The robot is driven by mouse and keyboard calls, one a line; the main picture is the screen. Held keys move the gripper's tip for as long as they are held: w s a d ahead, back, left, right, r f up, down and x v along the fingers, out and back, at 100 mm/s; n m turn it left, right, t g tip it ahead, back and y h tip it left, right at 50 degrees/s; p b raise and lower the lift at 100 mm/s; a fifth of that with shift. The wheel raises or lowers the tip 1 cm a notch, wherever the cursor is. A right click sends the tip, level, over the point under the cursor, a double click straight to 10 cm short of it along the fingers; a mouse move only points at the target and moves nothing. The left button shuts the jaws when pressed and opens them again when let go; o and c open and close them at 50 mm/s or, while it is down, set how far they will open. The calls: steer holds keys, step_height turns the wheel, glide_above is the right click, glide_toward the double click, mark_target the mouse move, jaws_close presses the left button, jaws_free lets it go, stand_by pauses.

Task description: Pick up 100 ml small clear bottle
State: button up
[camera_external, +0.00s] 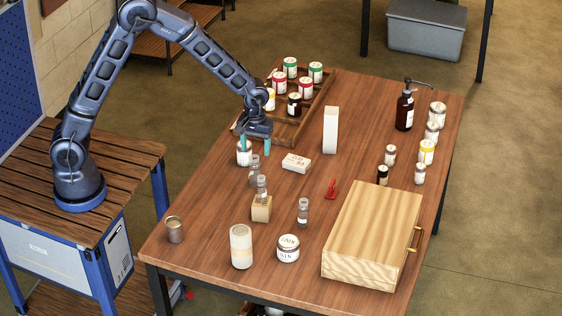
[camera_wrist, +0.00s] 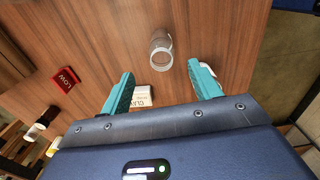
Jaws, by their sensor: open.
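Several small clear bottles stand on the table in the external view. One clear bottle (camera_external: 254,178) is just below my gripper, another clear bottle (camera_external: 262,187) stands on a small wooden block, and a third clear bottle (camera_external: 303,211) with a grey cap is farther right. I cannot tell which one is 100 ml. My gripper (camera_external: 255,145) is open and empty above the table, its teal fingers apart. In the wrist view a clear glass vessel (camera_wrist: 161,50) shows beyond the gap of my gripper (camera_wrist: 162,84), not between the fingertips.
A white jar (camera_external: 244,156) is close under my left finger. A white box (camera_external: 296,162), an upright white block (camera_external: 331,130) and a wooden tray (camera_external: 322,97) of jars are nearby. A large wooden case (camera_external: 372,232) fills the front right. Bare table lies right of the white box.

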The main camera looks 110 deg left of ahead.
mark_target(255, 165)
steer(key=shift+s+d+f, duration=0.1)
steer(key=shift+f, duration=1.9)
steer(key=shift+s+d+f, duration=0.1)
steer(key=shift+f, duration=1.85)
steer(key=c, duration=1.1)
steer(key=shift+r, duration=0.1)
